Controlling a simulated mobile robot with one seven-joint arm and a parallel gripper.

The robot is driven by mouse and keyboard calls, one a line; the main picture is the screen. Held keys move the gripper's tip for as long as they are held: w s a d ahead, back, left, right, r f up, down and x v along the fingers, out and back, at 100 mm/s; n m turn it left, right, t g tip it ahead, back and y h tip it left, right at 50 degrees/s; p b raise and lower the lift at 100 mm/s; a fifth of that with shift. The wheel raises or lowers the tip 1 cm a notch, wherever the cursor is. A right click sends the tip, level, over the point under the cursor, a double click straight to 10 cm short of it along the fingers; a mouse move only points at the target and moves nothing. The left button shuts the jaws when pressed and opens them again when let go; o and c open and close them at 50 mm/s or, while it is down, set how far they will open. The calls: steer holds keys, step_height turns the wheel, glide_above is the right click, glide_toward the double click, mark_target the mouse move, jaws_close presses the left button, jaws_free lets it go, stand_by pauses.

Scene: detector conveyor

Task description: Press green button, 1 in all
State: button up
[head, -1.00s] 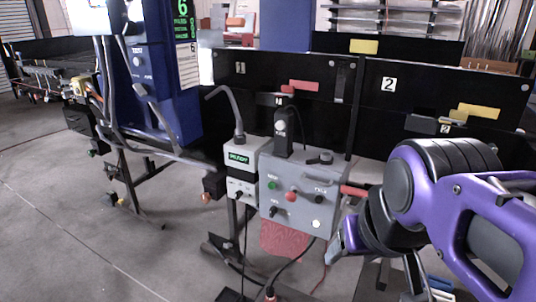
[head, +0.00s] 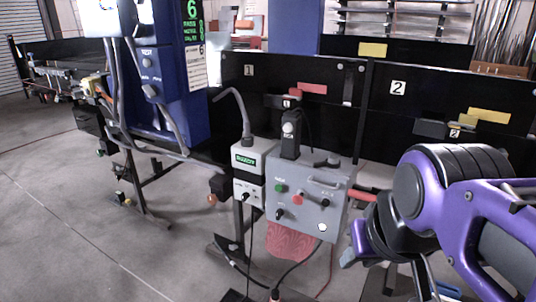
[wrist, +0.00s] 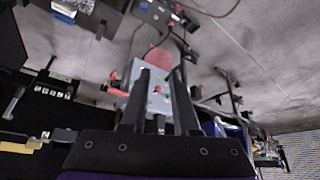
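The green button (head: 281,188) is a small round knob at the upper left of the grey control box (head: 328,210) in the head view. A red button (head: 297,199) sits right of it and slightly lower. In the wrist view the box (wrist: 151,103) shows between and behind my fingers, with small red and green spots on its face. My gripper (wrist: 161,70) has its two dark fingers apart with nothing between them. In the head view my purple arm is right of the box, and the gripper end is partly hidden behind my own links.
A white box with a green display (head: 245,160) stands left of the control box. A blue cabinet (head: 185,110) with cables is farther left. Black panels (head: 420,110) with numbers stand behind. The floor (head: 60,200) at the left is open.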

jaws_close()
stand_by(1.4)
